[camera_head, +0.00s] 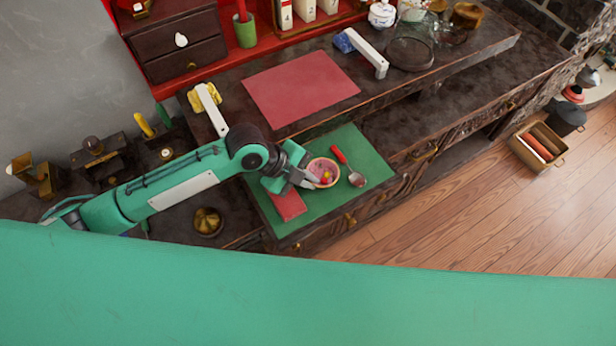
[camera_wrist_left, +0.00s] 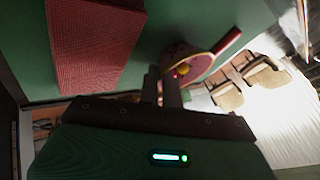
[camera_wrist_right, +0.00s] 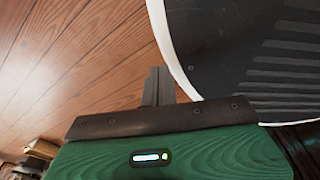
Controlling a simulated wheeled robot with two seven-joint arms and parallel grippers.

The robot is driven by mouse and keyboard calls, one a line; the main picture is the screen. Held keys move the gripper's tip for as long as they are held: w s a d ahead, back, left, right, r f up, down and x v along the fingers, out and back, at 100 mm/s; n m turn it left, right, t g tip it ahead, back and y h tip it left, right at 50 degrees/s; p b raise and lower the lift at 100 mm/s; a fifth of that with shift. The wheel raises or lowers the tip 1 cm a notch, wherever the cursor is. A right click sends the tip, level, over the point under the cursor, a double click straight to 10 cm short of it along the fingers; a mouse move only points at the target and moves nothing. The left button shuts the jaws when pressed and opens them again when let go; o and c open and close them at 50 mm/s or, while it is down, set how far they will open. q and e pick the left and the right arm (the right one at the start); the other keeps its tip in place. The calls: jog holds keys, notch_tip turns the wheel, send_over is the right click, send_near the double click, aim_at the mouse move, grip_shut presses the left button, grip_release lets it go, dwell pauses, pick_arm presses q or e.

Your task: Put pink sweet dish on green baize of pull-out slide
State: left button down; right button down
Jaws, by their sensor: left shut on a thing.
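The pink sweet dish (camera_head: 326,171), round with a pale rim and small yellow and dark bits inside, is over the green baize (camera_head: 350,140) of the pull-out slide. My left gripper (camera_head: 309,181) is shut on the dish's near-left rim. In the left wrist view the dish (camera_wrist_left: 200,66) is at the fingertips (camera_wrist_left: 165,84), partly hidden by them. I cannot tell whether its base touches the baize. My right gripper (camera_wrist_right: 157,84) is empty with its fingers together, above the wooden floor beside a dark ribbed surface.
A red box-like block (camera_head: 287,205) lies on the baize left of the dish, large in the left wrist view (camera_wrist_left: 92,45). A red-handled spoon (camera_head: 357,180) lies right of the dish. A pink mat (camera_head: 300,88) covers the counter behind. Baize at the right and front is bare.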

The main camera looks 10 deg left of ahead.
pick_arm(q)
jog(key=c, duration=1.6)
grip_release()
jog(key=shift+r, duration=0.2)
jog(key=v, duration=0.4)
jog(key=shift+a+r, duration=0.2)
jog(key=shift+a, duration=0.1)
jog(key=v, duration=0.7)
jog(key=shift+r+b, duration=0.1)
jog(key=shift+b, duration=0.25)
pick_arm(e)
jog(key=shift+w+a, duration=0.75)
jog(key=shift+a, duration=0.25)
